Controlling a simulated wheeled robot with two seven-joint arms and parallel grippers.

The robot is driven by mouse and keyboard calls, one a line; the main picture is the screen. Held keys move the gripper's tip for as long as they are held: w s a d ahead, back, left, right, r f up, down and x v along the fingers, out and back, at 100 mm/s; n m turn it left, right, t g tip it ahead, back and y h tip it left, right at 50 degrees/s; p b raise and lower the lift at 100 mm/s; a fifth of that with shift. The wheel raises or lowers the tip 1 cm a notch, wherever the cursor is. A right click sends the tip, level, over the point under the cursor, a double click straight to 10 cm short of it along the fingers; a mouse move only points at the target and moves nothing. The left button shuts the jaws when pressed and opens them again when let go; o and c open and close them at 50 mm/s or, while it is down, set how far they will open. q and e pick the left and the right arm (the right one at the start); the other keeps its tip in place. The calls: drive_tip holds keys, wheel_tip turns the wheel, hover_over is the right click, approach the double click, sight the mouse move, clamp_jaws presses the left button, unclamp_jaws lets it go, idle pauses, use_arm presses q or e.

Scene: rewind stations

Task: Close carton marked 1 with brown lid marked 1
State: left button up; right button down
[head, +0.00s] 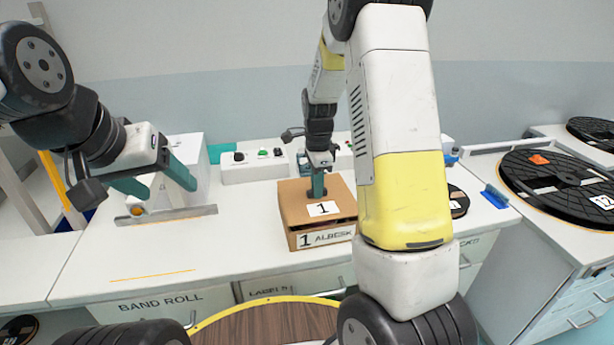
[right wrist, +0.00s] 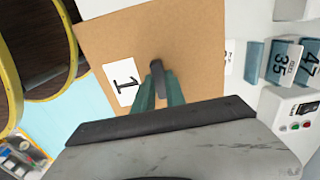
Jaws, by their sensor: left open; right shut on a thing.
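The carton marked 1 (head: 325,237) stands on the white bench, its front label partly hidden by my right arm. The brown lid marked 1 (head: 341,191) lies over the carton's top. My right gripper (head: 318,192) points down and is shut on the lid's dark handle. In the right wrist view the green fingers (right wrist: 158,90) pinch that handle (right wrist: 157,68) on the brown lid (right wrist: 195,60). My left gripper (head: 156,181) is open and empty, left of the carton.
A metal-edged plate (head: 165,216) and a white box (head: 187,150) are near my left gripper. A button panel (head: 253,166) stands behind. Black reels (head: 545,182) lie on the right counter. The bench between the left gripper and carton is clear.

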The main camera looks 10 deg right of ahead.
drive_tip(key=shift+f, duration=1.1)
drive_tip(key=c, duration=1.3)
unclamp_jaws()
drive_tip(key=shift+r, duration=3.95)
drive_tip(key=s+a+r+n+t+y, duration=0.1)
drive_tip(key=s+r+n+t, duration=0.2)
drive_tip(key=s+r+n, duration=0.5)
drive_tip(key=s+a+r+n+t+y, duration=0.1)
drive_tip(key=s+r+n+t, duration=0.2)
drive_tip(key=s+r+n, duration=0.5)
drive_tip(key=s+n, duration=0.2)
drive_tip(key=s, duration=0.6)
drive_tip(key=shift+s, duration=0.15)
